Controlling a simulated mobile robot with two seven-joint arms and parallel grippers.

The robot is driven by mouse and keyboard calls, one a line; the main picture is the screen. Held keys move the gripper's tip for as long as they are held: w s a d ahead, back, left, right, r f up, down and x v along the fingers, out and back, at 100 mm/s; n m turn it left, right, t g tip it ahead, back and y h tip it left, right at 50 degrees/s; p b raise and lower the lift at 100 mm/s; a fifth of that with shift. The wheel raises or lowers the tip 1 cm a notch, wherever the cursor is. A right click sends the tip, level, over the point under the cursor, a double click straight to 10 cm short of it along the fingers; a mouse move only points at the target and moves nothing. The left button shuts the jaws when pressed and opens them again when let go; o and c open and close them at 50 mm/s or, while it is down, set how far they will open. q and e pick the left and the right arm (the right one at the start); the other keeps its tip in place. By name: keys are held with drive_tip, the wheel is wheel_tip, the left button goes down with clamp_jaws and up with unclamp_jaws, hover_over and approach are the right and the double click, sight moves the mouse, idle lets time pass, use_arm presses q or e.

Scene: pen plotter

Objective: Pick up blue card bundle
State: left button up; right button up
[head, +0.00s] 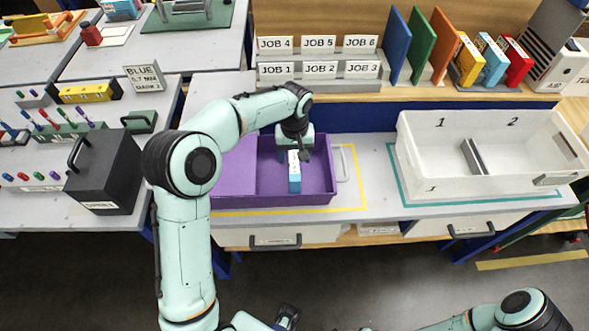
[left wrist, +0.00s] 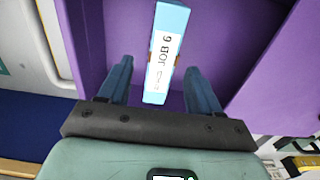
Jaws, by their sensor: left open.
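The blue card bundle (head: 295,182) stands in the right-hand compartment of the purple box (head: 325,199). In the left wrist view the bundle (left wrist: 172,20) has a white label reading JOB 6. My left gripper (head: 294,156) reaches down into the box over the bundle's far end. In the left wrist view my left gripper (left wrist: 157,78) is open, one finger on each side of the bundle, with visible gaps. My right arm shows at the bottom right of the head view. A dark part at the bottom edge may be its gripper, too cut off to judge.
A white tray (head: 478,189) marked 1 and 2 stands to the right, holding a grey divider. A black box (head: 105,172) stands at left. Behind are JOB-labelled slots (head: 319,88), upright coloured boards and more bundles (head: 492,60). Bare table lies between box and tray.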

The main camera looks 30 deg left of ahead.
sight(294, 162)
use_arm(q)
drive_tip(key=shift+f, duration=2.8)
drive_tip(key=shift+c, duration=0.3)
drive_tip(key=c, duration=1.1)
drive_tip(key=shift+o, duration=0.2)
